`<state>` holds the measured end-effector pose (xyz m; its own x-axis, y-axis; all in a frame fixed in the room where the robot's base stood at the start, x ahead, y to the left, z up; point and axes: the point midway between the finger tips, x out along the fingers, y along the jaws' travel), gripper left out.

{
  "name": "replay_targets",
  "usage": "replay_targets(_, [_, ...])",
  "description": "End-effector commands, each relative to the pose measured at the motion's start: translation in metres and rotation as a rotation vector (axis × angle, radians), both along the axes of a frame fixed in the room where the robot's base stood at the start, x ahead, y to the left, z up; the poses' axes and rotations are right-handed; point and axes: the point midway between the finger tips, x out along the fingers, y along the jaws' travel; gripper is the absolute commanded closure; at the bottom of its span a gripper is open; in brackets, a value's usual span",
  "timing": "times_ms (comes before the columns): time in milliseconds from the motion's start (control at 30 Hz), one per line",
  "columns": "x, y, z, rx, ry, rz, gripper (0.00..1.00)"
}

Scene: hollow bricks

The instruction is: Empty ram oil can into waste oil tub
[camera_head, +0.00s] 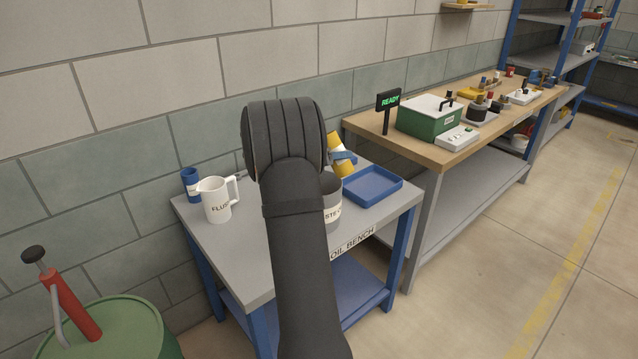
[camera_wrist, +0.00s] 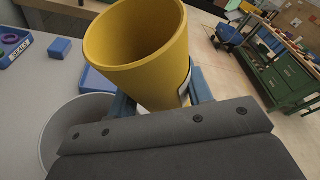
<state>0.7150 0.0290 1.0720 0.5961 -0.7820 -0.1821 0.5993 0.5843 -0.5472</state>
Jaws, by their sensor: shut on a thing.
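My gripper (camera_head: 346,158) is shut on a yellow can (camera_head: 340,146) and holds it above the oil bench, tilted in the head view. In the wrist view the blue fingers of my gripper (camera_wrist: 162,95) grip both sides of the can (camera_wrist: 140,60). Its open mouth shows a yellow inside, and no oil is visible. A bit of white label shows at its right side. A grey tub (camera_head: 332,200), its label partly reading "STE", stands on the bench, mostly hidden behind my arm. In the wrist view its round rim (camera_wrist: 48,135) is below and left of the can.
A white "FLUSH" jug (camera_head: 217,203) and a blue can (camera_head: 190,184) stand at the bench's left. A blue tray (camera_head: 372,187) lies at its right. A wooden workbench (camera_head: 455,152) with a green box (camera_head: 430,120) and a "READY" display (camera_head: 388,100) adjoins. A green drum (camera_head: 115,330) stands front left.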

Motion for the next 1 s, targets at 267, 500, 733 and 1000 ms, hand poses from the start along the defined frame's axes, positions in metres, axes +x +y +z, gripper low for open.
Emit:
replay_targets(267, [0.0001, 0.0001, 0.0004, 0.001, -0.001, 0.000, 0.77])
replay_targets(500, [-0.0019, -0.0035, -0.0018, -0.091, 0.049, 0.000, 0.77])
replay_targets(733, [-0.0021, -0.0040, -0.0007, -0.106, 0.055, 0.000, 0.77])
replay_targets(1000, [-0.0021, -0.0039, -0.0008, -0.106, 0.055, 0.000, 0.77])
